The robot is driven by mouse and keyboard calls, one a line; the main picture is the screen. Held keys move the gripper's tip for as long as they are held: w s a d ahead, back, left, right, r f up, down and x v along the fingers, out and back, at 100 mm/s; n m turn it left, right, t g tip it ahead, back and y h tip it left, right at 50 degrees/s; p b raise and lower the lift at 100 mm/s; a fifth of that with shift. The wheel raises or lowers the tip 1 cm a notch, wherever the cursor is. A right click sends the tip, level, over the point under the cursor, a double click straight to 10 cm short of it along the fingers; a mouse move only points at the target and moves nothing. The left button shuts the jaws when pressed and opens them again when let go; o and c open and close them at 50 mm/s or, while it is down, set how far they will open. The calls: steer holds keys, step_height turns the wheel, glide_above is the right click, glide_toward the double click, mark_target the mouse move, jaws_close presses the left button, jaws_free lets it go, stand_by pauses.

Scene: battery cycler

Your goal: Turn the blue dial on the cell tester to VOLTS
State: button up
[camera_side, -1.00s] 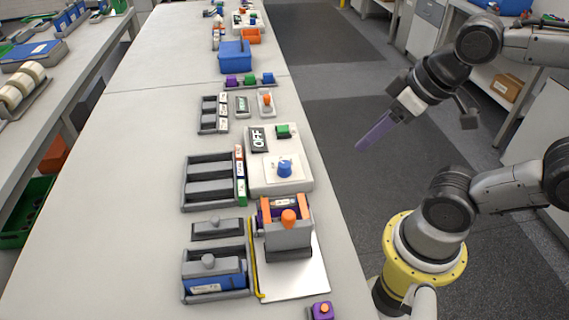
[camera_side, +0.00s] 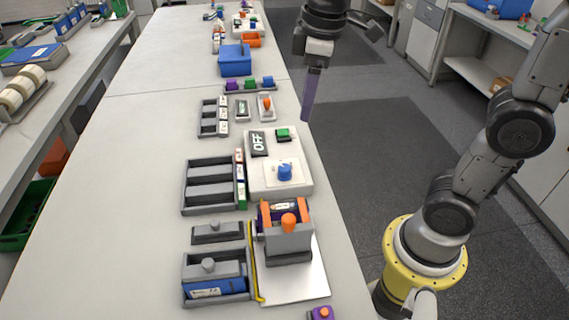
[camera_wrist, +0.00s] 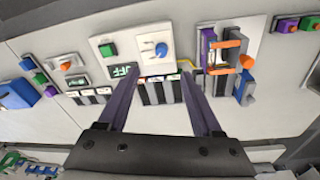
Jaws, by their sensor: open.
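The cell tester (camera_side: 302,184) is a white box on the bench with a blue dial (camera_side: 285,172) on a white plate. Beside the dial are a green button (camera_side: 283,134) and a dark display (camera_side: 258,143) reading OFF. The dial also shows in the wrist view (camera_wrist: 161,49), at the upper middle, too small to read its pointer or labels. My gripper (camera_side: 309,108) points down, above and behind the tester, near the bench's right edge. In the wrist view its two purple fingers (camera_wrist: 155,98) are wide apart with nothing held.
A clamp fixture with an orange knob (camera_side: 288,220) stands in front of the tester. Grey slotted trays (camera_side: 184,186) lie to its left. A row of purple, green and blue buttons (camera_side: 250,85) and a blue box (camera_side: 235,60) are farther back. The bench's left side is clear.

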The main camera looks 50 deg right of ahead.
mark_target(285, 167)
steer(key=shift+g, duration=0.8)
steer(key=w+f, duration=0.1)
steer(key=f, duration=0.5)
steer(key=w+a+f, duration=0.1)
steer(key=f, duration=0.5)
steer(key=w+f, duration=0.2)
steer(key=f, duration=0.4)
steer(key=shift+a, duration=0.3)
steer(key=shift+r, duration=0.1)
jaws_close()
